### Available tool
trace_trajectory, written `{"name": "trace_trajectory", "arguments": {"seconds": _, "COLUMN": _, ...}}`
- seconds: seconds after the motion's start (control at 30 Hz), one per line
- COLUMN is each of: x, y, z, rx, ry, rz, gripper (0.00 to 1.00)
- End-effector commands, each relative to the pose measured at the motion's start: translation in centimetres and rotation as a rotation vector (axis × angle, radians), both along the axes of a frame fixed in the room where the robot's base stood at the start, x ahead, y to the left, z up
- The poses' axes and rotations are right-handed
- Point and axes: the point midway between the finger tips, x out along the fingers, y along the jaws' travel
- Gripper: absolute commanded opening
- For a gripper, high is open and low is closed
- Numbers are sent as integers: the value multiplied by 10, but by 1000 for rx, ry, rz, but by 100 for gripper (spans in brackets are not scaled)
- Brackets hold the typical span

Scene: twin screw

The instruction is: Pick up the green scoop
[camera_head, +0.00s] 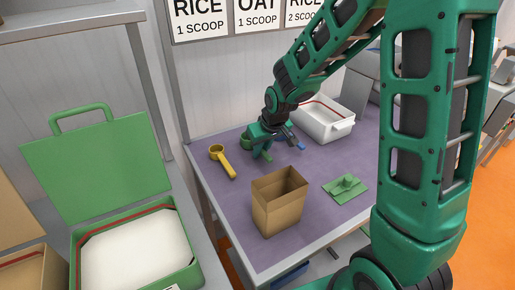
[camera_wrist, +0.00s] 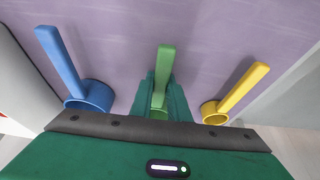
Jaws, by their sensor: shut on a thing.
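The green scoop (camera_wrist: 165,65) is in the middle of the wrist view, its handle pointing away from my gripper. The scoop (camera_head: 268,157) also shows at the far left part of the purple table in the head view. My gripper (camera_head: 262,140) is over it and shut on it, with dark green fingers beside the handle in the wrist view. The scoop's cup is mostly hidden by the gripper. I cannot tell whether the scoop touches the table or hangs just above it.
A yellow scoop (camera_head: 222,160) lies left of my gripper and a blue scoop (camera_wrist: 88,93) lies on its other side.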

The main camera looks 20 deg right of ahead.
Motion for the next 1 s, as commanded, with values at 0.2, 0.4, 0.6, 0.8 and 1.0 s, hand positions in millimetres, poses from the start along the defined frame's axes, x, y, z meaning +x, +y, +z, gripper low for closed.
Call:
{"name": "trace_trajectory", "arguments": {"seconds": 0.2, "x": 1, "y": 0, "z": 24, "rx": 1, "ry": -5, "rz": 0, "gripper": 0}}
{"name": "trace_trajectory", "arguments": {"seconds": 0.4, "x": -11, "y": 25, "z": 56, "rx": 1, "ry": -5, "rz": 6, "gripper": 0}}
{"name": "trace_trajectory", "arguments": {"seconds": 0.6, "x": -28, "y": 63, "z": 81, "rx": 0, "ry": -4, "rz": 5, "gripper": 0}}
{"name": "trace_trajectory", "arguments": {"seconds": 0.8, "x": -41, "y": 90, "z": 99, "rx": 1, "ry": -3, "rz": 2, "gripper": 0}}
{"name": "trace_trajectory", "arguments": {"seconds": 1.0, "x": -47, "y": 104, "z": 108, "rx": 0, "ry": -3, "rz": 1, "gripper": 0}}
